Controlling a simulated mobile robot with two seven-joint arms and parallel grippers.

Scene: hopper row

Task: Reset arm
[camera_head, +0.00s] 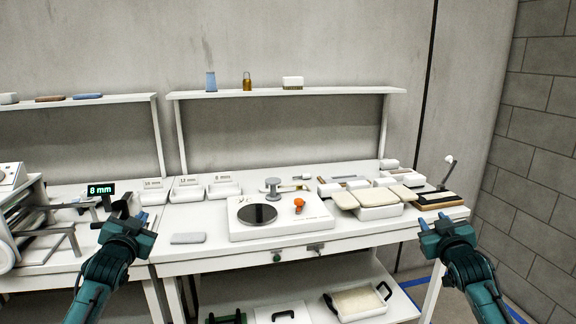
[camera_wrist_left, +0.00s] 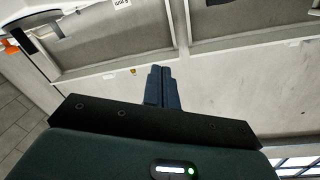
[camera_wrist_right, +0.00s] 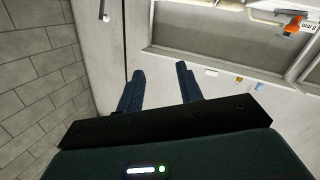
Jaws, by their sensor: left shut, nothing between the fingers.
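My left gripper (camera_head: 127,218) is raised in front of the left end of the white workbench, near the gap beside the left machine. In the left wrist view its blue fingers (camera_wrist_left: 161,86) are together with nothing between them. My right gripper (camera_head: 446,222) is raised at the right front corner of the workbench. In the right wrist view its blue fingers (camera_wrist_right: 160,82) stand apart with nothing between them. Neither gripper touches anything that I can see.
The white workbench (camera_head: 240,254) carries a white unit with a black disc (camera_head: 257,214), an orange knob (camera_head: 299,203), beige-topped boxes (camera_head: 378,212) and labelled bins (camera_head: 222,188). A display reading 8 mm (camera_head: 101,189) stands left. A thin lamp (camera_head: 448,170) rises at the right.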

